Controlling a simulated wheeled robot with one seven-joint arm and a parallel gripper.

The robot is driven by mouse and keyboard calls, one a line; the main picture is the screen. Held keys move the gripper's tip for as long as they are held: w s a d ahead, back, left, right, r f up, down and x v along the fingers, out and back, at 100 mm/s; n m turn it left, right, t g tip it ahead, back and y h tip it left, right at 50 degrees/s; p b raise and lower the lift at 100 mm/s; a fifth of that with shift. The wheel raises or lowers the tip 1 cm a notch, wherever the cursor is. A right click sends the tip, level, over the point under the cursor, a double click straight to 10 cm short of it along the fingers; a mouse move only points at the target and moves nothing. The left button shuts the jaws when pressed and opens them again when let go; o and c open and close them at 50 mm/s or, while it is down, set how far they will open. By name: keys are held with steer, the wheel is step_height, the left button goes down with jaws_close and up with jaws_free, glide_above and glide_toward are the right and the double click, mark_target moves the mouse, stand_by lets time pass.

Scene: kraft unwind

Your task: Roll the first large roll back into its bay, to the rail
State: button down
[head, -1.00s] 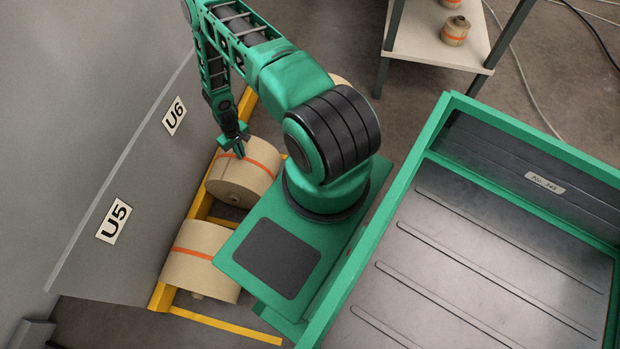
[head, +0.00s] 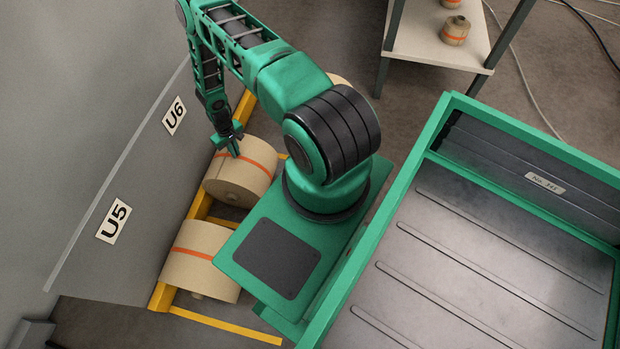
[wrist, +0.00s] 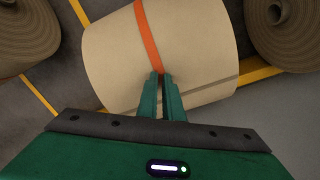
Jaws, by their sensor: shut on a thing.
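A large tan kraft roll (head: 225,181) with an orange band lies on its side by the grey wall, between the U5 and U6 signs. My gripper (head: 233,148) is at the top of this roll, its fingers pointing down. In the wrist view the roll (wrist: 200,40) fills the upper middle, and my narrow, nearly closed fingers (wrist: 161,80) meet it at the orange band (wrist: 148,35). The pinched part is hidden between the fingers. A yellow rail (head: 202,206) runs along the wall side, partly covered by the roll.
A second large roll (head: 190,262) lies in front at U5 (head: 113,221). Another roll (head: 338,79) is mostly hidden behind my arm. The U6 sign (head: 174,116) is on the wall (head: 140,165). A shelf (head: 425,45) with small rolls stands at the back.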

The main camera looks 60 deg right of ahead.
steer(key=shift+s+f, duration=0.2)
steer(key=shift+s, duration=0.25)
steer(key=shift+w, duration=0.15)
steer(key=shift+w+a+r, duration=0.1)
steer(key=shift+r, duration=2.15)
steer(key=s+d+r+m, duration=0.2)
steer(key=s+m, duration=0.3)
steer(key=m, duration=0.1)
step_height(320, 180, down, 6)
steer(key=shift+f, duration=0.25)
steer(key=shift+s+f, duration=0.1)
steer(key=shift+f, duration=0.05)
